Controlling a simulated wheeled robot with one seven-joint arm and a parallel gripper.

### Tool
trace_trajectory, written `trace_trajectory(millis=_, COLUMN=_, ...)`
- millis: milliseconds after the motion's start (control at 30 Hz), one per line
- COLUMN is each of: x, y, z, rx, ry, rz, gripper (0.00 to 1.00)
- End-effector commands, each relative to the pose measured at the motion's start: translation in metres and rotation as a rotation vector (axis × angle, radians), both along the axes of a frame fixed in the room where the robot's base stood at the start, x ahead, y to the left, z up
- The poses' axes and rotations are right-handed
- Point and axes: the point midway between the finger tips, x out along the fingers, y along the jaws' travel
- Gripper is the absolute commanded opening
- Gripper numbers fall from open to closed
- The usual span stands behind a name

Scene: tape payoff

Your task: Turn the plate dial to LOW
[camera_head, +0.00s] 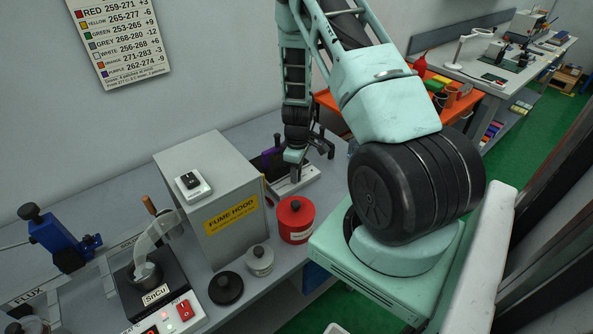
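No dial with a readable LOW mark shows in the head view, so I cannot tell which part is the plate dial. A small white control (193,184) with a black switch or knob sits on the grey fume hood box. My gripper (291,172) points down over a pale, low device (294,183) at the back of the bench, behind the red canister. Its fingertips are small and partly hidden, and I cannot tell whether they touch the device.
A blue clamp (54,240) is at left. An orange cart (455,105) and another bench (490,68) stand behind my arm.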

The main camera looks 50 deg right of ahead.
Motion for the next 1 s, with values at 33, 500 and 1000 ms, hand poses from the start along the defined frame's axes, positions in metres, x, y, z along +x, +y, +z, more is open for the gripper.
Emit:
trace_trajectory(millis=33, x=0.0001, y=-0.0001, z=0.0001, rx=0.000, ry=0.000, rz=0.000, gripper=0.32)
trace_trajectory(millis=500, x=0.0004, y=-0.0002, z=-0.0001, rx=0.000, ry=-0.001, rz=-0.026, gripper=0.00)
trace_trajectory(millis=1000, x=0.0002, y=-0.0011, z=-0.0018, rx=0.000, ry=-0.002, rz=-0.374, gripper=0.00)
